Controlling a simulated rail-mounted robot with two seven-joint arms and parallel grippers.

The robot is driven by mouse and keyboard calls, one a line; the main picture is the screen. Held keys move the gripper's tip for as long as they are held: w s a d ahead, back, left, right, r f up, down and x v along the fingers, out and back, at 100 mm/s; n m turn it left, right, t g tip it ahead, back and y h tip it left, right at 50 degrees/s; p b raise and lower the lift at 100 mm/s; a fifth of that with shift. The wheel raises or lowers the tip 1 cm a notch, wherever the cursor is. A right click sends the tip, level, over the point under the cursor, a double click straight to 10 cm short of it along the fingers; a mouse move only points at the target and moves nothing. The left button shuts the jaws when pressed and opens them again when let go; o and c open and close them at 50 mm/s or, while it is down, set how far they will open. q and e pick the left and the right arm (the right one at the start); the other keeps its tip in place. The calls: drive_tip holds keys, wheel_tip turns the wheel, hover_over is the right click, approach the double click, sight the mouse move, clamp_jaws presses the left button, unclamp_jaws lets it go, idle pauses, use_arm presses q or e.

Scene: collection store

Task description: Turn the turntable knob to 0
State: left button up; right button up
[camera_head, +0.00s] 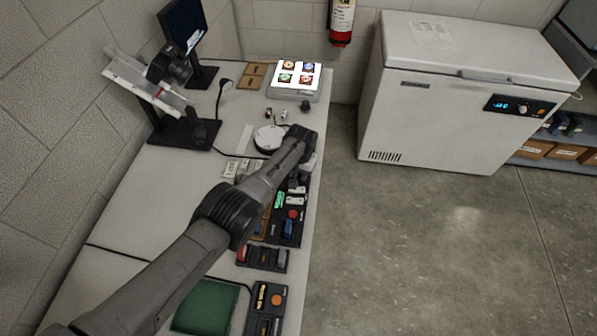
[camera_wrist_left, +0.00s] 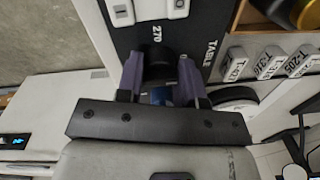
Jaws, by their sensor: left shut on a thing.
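The turntable knob (camera_wrist_left: 158,56) is dark and sits on a black panel (camera_wrist_left: 190,32) marked "TABLE", "270" and "0" in the left wrist view. My left gripper (camera_wrist_left: 160,72) has its two purple fingers on either side of the knob and is shut on it. The knob's pointer is hidden, so its setting cannot be read. In the head view my left gripper (camera_head: 305,160) is over the right part of the bench, and my own wrist hides the knob. The white round turntable (camera_head: 268,137) stands just left of my wrist. My right gripper is in neither view.
Small labelled blocks (camera_wrist_left: 268,66) lie beside the panel. More control modules (camera_head: 262,257) line the bench's right edge. A lit light box (camera_head: 298,76) and a camera stand (camera_head: 165,95) are further back. A white chest freezer (camera_head: 440,100) stands across open floor.

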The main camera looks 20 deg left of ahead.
use_arm(q)
drive_tip(key=shift+d+r+n, duration=0.1)
drive_tip(key=shift+r+n, duration=0.05)
drive_tip(key=shift+n, duration=0.25)
drive_tip(key=o, duration=0.9)
drive_tip(key=shift+r+p, duration=0.35)
drive_tip(key=shift+p, duration=0.1)
wheel_tip(320, 180, up, 13)
drive_tip(key=p, duration=0.7)
drive_tip(key=shift+d, duration=0.35)
drive_tip(key=shift+f, duration=0.1)
